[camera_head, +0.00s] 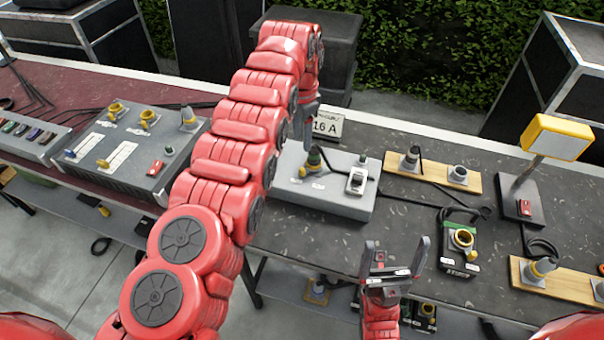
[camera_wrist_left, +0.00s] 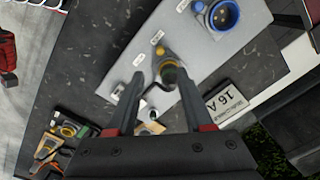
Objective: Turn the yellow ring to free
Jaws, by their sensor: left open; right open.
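A dark plug with a yellow ring (camera_head: 314,160) at its base stands upright on a light grey box (camera_head: 335,205). In the left wrist view the yellow ring (camera_wrist_left: 168,66) shows on the box's top, with small white labels beside it that I cannot read. My left gripper (camera_wrist_left: 161,88) is open, its two fingers on either side of the plug in that picture; I cannot tell whether they touch it. In the head view my left gripper (camera_head: 304,135) hangs over the plug and partly hides it. My right gripper (camera_head: 396,258) is open and empty, pointing up at the table's front.
A 16 A sign (camera_head: 327,124) stands behind the grey box. A white-framed switch (camera_head: 357,181) sits on the box. A black unit with another yellow ring (camera_head: 462,238), wooden boards with plugs (camera_head: 433,172) and a yellow lamp (camera_head: 556,137) are at right. A grey control box (camera_head: 132,150) is at left.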

